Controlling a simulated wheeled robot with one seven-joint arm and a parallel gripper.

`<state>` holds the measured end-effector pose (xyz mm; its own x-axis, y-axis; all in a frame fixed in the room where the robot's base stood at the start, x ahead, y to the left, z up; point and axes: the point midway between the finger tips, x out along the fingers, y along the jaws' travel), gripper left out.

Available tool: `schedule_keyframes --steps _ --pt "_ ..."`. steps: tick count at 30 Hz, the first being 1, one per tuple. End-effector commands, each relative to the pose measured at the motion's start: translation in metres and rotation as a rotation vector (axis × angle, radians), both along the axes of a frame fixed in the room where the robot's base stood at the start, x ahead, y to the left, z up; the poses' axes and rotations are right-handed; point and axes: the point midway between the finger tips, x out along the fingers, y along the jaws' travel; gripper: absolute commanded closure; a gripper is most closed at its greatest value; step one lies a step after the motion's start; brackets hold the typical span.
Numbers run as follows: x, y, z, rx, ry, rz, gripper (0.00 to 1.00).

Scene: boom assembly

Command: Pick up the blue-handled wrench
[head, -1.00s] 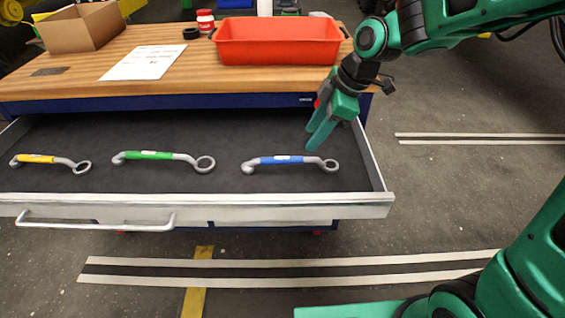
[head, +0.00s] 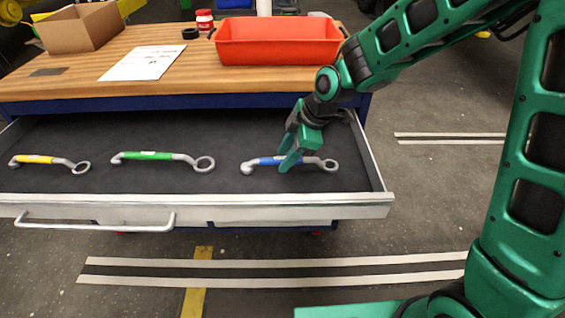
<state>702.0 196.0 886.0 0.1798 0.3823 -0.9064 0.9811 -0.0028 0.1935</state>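The blue-handled wrench (head: 266,161) lies in the open drawer at the right, with its ring end (head: 330,165) pointing right. My gripper (head: 284,160) is over the right part of its blue handle, pointing down. Its two green fingers look apart, and they hide part of the handle. I cannot tell whether the fingers are around the handle or just above it. The wrench still rests on the dark drawer floor.
A green-handled wrench (head: 150,156) and a yellow-handled wrench (head: 38,159) lie to the left in the drawer (head: 300,204). The wooden worktop (head: 190,75) above carries a red-orange bin (head: 278,52), a cardboard box (head: 78,30) and a paper sheet (head: 143,63).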

Motion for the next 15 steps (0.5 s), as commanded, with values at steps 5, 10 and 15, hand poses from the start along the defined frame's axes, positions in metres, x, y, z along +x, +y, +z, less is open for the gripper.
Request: schedule_keyframes --steps 5,10,15 --pt "0.0013 0.0033 -0.0075 0.000 0.000 0.001 0.61" --pt "0.0014 0.0031 -0.0074 0.000 -0.001 0.000 0.61" --pt "0.0014 0.0029 -0.0072 0.000 -0.001 0.000 1.00"
